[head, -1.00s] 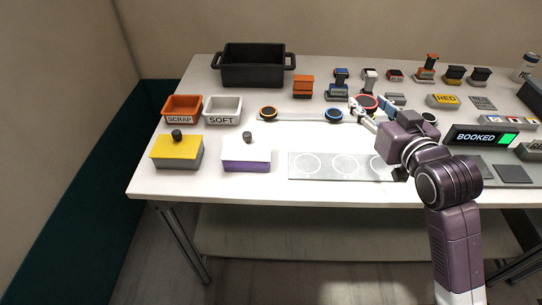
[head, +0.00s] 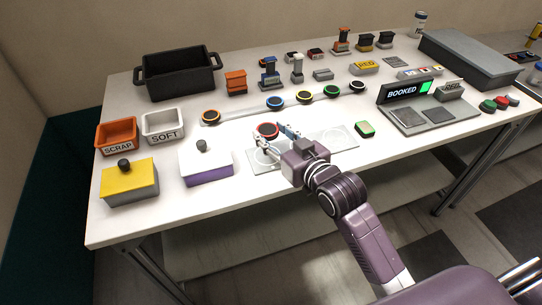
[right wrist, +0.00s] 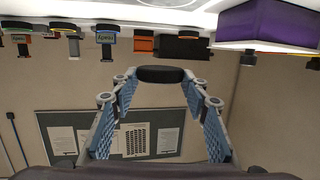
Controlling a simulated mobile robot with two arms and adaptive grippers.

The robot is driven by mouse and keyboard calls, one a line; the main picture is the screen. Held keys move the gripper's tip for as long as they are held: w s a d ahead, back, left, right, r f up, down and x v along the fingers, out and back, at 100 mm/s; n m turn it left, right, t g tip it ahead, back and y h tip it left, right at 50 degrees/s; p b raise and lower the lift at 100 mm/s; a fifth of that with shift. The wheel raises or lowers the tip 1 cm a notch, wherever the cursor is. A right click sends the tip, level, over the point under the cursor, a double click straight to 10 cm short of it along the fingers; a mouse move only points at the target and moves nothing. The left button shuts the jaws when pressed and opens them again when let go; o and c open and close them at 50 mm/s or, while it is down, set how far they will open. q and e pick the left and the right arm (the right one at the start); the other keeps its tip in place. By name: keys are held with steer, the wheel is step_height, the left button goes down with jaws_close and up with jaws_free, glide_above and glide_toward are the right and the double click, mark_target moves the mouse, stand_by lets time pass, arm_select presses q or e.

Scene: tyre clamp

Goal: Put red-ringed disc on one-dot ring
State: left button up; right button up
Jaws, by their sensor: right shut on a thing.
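The red-ringed disc (head: 267,131) is black on top with a red rim. My right gripper (head: 274,144) is shut on it, and in the right wrist view the disc (right wrist: 160,74) shows as a dark edge between the fingertips. It is over the left end of the grey plate (head: 318,146) with the printed rings. The leftmost ring (head: 262,159) shows partly below it, and my fingers hide some of the plate. I cannot make out the dots, nor tell how high the disc is. My left gripper is not in view.
A white strip (head: 240,112) behind the plate holds several discs with other ring colours. The BOOKED sign (head: 402,92) stands farther right.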

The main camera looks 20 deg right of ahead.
mark_target(272, 161)
step_height(272, 161, down, 4)
steer(key=shift+r, duration=0.15)
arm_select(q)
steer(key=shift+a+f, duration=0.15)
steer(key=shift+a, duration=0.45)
arm_select(e)
steer(key=shift+f, duration=2.2)
steer(key=shift+f, duration=0.15)
steer(key=o, duration=1.3)
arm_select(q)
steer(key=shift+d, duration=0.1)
arm_select(e)
steer(key=shift+r, duration=0.2)
arm_select(q)
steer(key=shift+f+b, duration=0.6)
steer(key=shift+b, duration=0.1)
arm_select(e)
steer(key=v, duration=1.2)
